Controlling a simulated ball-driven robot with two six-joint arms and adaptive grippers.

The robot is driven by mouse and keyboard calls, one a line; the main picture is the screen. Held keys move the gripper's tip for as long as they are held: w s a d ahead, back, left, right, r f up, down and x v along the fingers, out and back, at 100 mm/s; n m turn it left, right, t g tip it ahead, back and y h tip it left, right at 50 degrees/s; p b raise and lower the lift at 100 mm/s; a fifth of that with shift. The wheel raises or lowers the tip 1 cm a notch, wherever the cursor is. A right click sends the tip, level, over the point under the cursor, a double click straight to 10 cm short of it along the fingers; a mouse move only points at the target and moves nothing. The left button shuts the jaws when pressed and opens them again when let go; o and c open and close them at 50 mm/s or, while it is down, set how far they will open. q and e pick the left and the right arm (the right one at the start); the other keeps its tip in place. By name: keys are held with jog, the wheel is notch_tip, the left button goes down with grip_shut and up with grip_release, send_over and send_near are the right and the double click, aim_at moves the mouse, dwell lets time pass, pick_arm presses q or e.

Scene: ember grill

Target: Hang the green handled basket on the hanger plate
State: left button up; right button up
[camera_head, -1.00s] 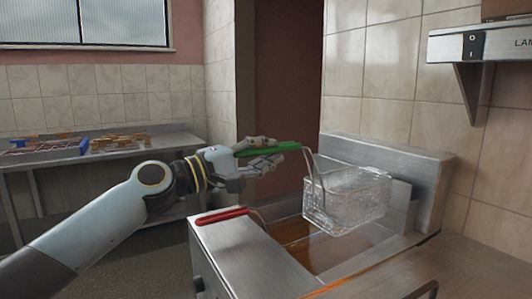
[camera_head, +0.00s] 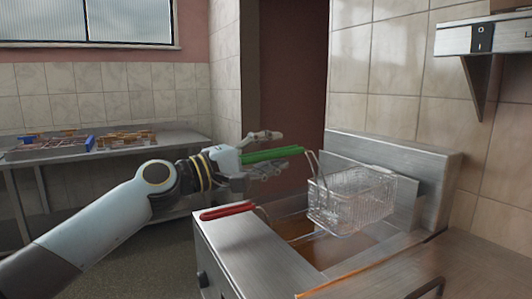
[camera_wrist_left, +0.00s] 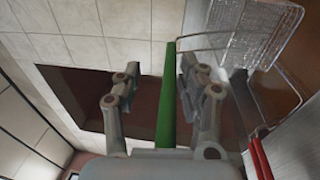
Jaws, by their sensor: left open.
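The green handle (camera_head: 272,154) belongs to a wire basket (camera_head: 352,200), which sits over the right part of the fryer against the steel hanger plate (camera_head: 408,203) at its back. I cannot tell whether it is hooked on there. My left gripper (camera_head: 268,153) is open, with one finger above and one below the handle. In the left wrist view, the green handle (camera_wrist_left: 167,100) runs between the spread fingers (camera_wrist_left: 163,78), with gaps on both sides. The basket (camera_wrist_left: 245,30) shows at the upper right there. My right gripper is not in view.
A red handle (camera_head: 228,211) lies over the fryer's front edge, below my left gripper. Brownish oil (camera_head: 300,228) shows in the fryer. A steel table (camera_head: 180,136) with trays stands at the back left. A wall shelf (camera_head: 485,38) is at the upper right.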

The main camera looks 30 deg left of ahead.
aim_at(249, 157)
pick_arm(q)
jog(key=v, duration=0.5)
jog(key=shift+v, duration=1.2)
